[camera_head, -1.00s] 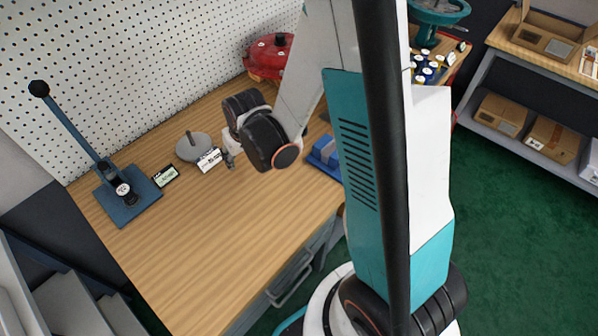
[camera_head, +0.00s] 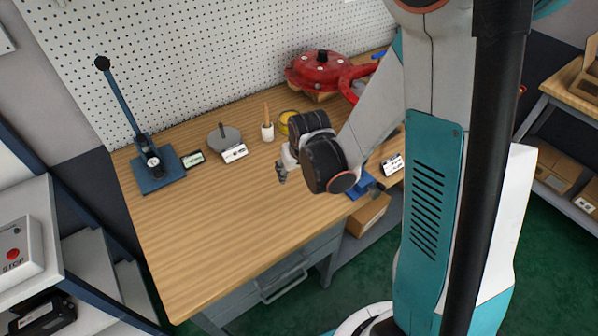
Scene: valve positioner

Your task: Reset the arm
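My arm reaches from the right of the head view over the wooden workbench (camera_head: 230,235), bent at a dark, bulky wrist joint. My gripper (camera_head: 281,174) is small at the wrist's left end and hangs above the bench top, right of the grey round disc (camera_head: 224,139) with an upright post. It appears apart from the objects on the bench. Its fingers are too small and partly hidden to tell open from shut, and I see nothing held in it.
A blue lever press (camera_head: 155,172) stands at the bench's left. A white cup (camera_head: 267,132), a yellow ring (camera_head: 284,122) and a red valve (camera_head: 320,70) stand behind my wrist. A stop-button box (camera_head: 14,250) is at far left. The bench's front is clear.

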